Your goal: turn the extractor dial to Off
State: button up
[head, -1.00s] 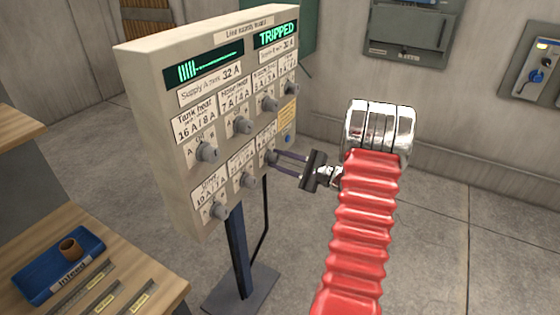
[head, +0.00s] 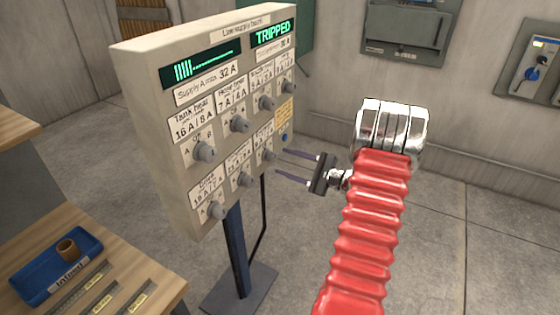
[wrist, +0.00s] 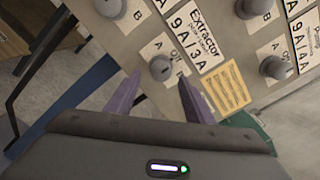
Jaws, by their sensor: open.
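The extractor dial (wrist: 160,68) is a grey round knob on a white label marked A, Off and B, beside the "Extractor 9 A / 3 A" card (wrist: 195,40) in the wrist view. Its pointer direction is too small to tell. In the head view the extractor dial (head: 268,155) is the rightmost knob of the lower row on the supply board (head: 150,130). My gripper (head: 279,162) is open and empty, just right of that dial and apart from it. In the wrist view the purple fingertips of my gripper (wrist: 158,80) lie either side of the dial, in front of it.
Other knobs surround it, including a lower-row neighbour (head: 246,180). A display (head: 273,32) reads TRIPPED. A yellow note (wrist: 222,87) lies beside the Extractor card. A bench with a blue tray (head: 40,285) stands front left. Floor right of the board is clear.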

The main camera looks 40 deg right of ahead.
jog(key=v, duration=0.9)
jog(key=shift+s, duration=0.35)
jog(key=s+a+f+g+y, duration=0.1)
jog(key=s+a+f+g, duration=0.2)
jog(key=a+f+g, duration=0.3)
jog(key=s+a+n+g, duration=0.4)
jog(key=a+n+g, duration=0.3)
jog(key=a, duration=0.6)
jog(key=s+a+r+n+h, duration=0.2)
jog(key=a+r+n+h, duration=0.1)
jog(key=a+r+n, duration=0.5)
jog(key=s+a+r+n+t+h, duration=0.1)
jog(key=a+r+n+h, duration=0.3)
jog(key=a+r+n, duration=0.4)
jog(key=s+a+r, duration=0.1)
jog(key=a+r, duration=0.1)
jog(key=a, duration=0.4)
jog(key=shift+s+a+t, duration=0.25)
jog(key=shift+a+t, duration=0.05)
jog(key=shift+a, duration=0.1)
